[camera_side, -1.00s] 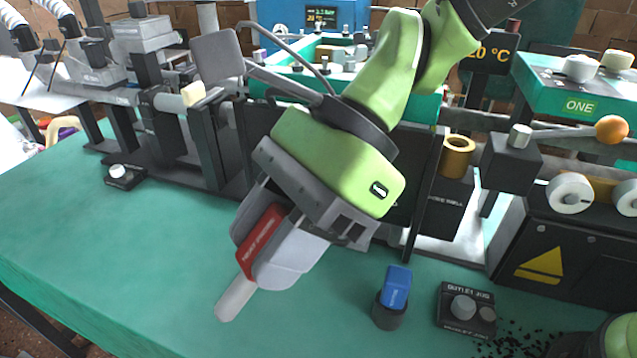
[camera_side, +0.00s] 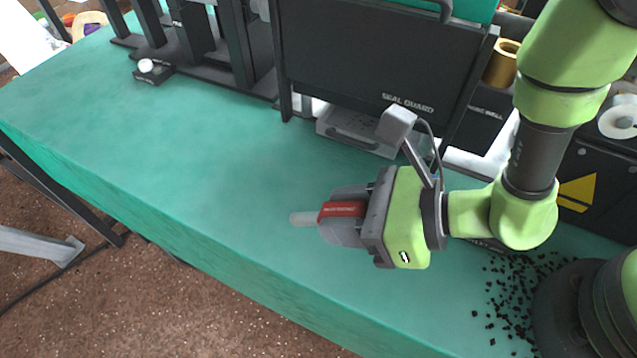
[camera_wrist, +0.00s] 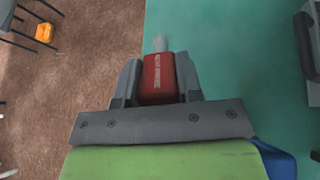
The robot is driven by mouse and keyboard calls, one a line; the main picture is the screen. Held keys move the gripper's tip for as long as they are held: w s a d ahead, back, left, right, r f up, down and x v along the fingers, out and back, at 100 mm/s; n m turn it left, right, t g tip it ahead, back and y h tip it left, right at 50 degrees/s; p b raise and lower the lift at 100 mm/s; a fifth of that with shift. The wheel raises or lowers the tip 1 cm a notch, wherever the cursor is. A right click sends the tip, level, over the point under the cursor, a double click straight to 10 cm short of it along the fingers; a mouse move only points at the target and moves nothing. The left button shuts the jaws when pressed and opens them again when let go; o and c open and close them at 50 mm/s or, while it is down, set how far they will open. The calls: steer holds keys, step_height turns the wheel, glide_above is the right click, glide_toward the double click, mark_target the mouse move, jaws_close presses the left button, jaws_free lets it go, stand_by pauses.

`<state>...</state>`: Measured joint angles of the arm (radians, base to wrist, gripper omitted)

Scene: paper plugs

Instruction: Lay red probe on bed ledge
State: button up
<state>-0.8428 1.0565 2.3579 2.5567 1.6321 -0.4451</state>
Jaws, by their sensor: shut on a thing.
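The red probe (camera_side: 342,209) has a red body with white lettering and a pale grey tip (camera_side: 302,219). My gripper (camera_side: 340,218) is shut on its red body, low over the front part of the green table, with the tip pointing left in the side view. In the wrist view the red probe (camera_wrist: 159,78) sits between both fingers of my gripper (camera_wrist: 159,82), tip pointing away from the palm. I cannot tell how high it is above the table. I cannot pick out the bed ledge with certainty; a grey tray-like part (camera_side: 360,132) shows under the dark guard.
The dark panel marked SEAL GUARD (camera_side: 385,60) stands behind my gripper. A small black block with a white knob (camera_side: 147,68) is at the back left. Black granules (camera_side: 500,300) lie at the right near my base. The green table (camera_side: 170,140) is clear on the left.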

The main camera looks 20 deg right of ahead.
mark_target(364, 205)
steer(key=shift+s+d+f+m+t, duration=0.25)
steer(key=shift+d+f+m+t, duration=0.3)
steer(key=shift+d+f, duration=0.45)
steer(key=shift+f, duration=1.9)
steer(key=o, duration=1.1)
step_height(364, 205, up, 10)
steer(key=shift+r, duration=0.1)
